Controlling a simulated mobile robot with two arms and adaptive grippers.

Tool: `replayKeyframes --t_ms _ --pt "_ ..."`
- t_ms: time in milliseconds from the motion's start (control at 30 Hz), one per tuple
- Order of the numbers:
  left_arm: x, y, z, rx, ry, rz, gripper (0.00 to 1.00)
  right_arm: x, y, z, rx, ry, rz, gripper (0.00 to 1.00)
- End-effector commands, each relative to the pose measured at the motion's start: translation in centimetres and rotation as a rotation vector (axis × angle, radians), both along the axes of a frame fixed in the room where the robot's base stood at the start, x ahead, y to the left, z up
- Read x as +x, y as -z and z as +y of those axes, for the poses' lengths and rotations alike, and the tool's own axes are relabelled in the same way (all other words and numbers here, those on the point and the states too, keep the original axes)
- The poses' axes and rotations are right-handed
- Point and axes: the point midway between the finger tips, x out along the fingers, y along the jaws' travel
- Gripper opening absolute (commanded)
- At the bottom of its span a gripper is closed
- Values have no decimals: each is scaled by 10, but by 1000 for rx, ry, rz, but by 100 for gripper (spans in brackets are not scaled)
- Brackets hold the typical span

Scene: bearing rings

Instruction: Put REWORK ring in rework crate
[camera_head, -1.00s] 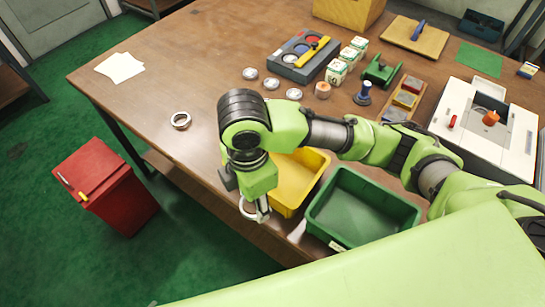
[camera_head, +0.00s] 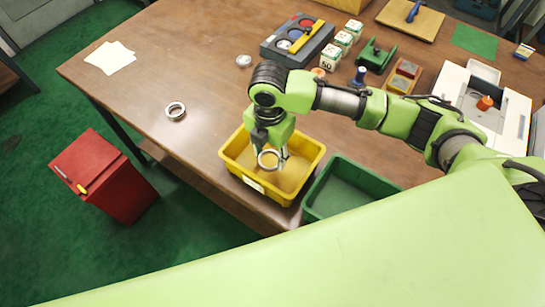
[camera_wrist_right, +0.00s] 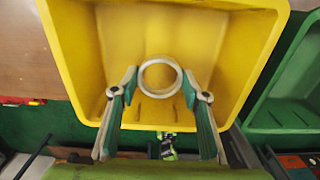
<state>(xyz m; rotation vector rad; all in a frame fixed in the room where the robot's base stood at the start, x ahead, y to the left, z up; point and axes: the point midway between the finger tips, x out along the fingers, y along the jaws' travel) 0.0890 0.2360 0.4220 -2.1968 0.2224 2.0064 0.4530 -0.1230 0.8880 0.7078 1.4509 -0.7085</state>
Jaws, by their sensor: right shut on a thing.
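My right gripper (camera_head: 270,158) is shut on a pale metal ring (camera_head: 267,160). It holds the ring over the yellow crate (camera_head: 234,172), within the crate's outline. In the right wrist view the ring (camera_wrist_right: 143,77) sits between the two fingertips (camera_wrist_right: 159,80), with the yellow crate's floor and walls (camera_wrist_right: 75,60) behind it. The crate's front label is too small to read. My left gripper is not in view.
A green crate (camera_head: 312,200) stands right of the yellow one. A red bin (camera_head: 105,175) stands on the floor at left. White papers (camera_head: 109,58) lie at the table's far left. Fixtures and a white machine (camera_head: 505,110) fill the back and right. The table's left middle is mostly clear.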

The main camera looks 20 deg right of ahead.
Motion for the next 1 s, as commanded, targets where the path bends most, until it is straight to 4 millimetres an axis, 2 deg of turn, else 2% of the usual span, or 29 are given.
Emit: replayKeyframes --t_ms 233,433,833,867,900,1000 --pt "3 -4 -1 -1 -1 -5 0 10 18 -12 -2 2 1 14" --pt "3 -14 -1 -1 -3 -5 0 9 44 -10 -1 0 2 14" --pt "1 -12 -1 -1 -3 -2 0 9 50 -10 0 -1 0 14" --pt "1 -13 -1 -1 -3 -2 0 9 50 -10 0 -1 0 50" --pt "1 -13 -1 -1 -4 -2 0 9 50 -10 0 -1 0 58" --pt "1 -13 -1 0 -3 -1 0 9 50 -10 0 -1 0 58"
